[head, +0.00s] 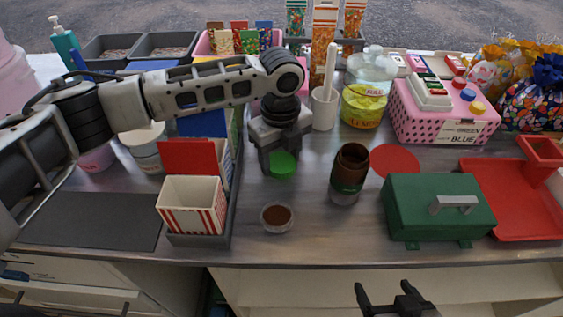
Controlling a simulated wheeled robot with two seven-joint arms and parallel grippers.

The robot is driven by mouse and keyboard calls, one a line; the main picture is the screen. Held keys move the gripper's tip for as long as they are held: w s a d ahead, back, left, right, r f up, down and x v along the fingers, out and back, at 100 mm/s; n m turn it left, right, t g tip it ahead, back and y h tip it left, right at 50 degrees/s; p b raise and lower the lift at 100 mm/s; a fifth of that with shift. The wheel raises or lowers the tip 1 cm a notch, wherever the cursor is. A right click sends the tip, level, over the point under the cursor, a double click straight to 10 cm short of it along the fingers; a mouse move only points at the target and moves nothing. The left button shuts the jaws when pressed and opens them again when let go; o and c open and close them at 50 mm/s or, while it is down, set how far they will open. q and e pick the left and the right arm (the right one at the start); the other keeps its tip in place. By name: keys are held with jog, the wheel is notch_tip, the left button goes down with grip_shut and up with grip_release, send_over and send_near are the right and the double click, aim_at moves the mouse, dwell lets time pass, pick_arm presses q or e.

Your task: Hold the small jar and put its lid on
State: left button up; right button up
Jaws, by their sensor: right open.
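The small jar (277,218) looks like a clear round pot with brown contents, standing uncovered near the table's front edge. A round green lid (283,166) is between the fingers of my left gripper (279,161), behind the jar and apart from it. My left gripper points down and appears shut on the lid; its contact with the rim is hard to see. My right gripper (393,301) is open and empty, in front of the table's front edge at the bottom of the head view.
A red-striped box (193,207) in a dark tray stands left of the jar. A tall brown cup (349,175), a flat red disc (395,160) and a green case (438,209) stand to the right. Bare table (320,235) lies right of the jar.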

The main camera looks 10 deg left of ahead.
pick_arm(q)
jog(key=shift+r, duration=0.1)
dwell(0.3)
jog(key=shift+r, duration=0.65)
jog(key=s+d+r, duration=0.7)
jog(key=s+r, duration=0.4)
jog(key=shift+s+d+r, duration=0.25)
jog(key=shift+s+d, duration=0.05)
jog(key=shift+d, duration=0.1)
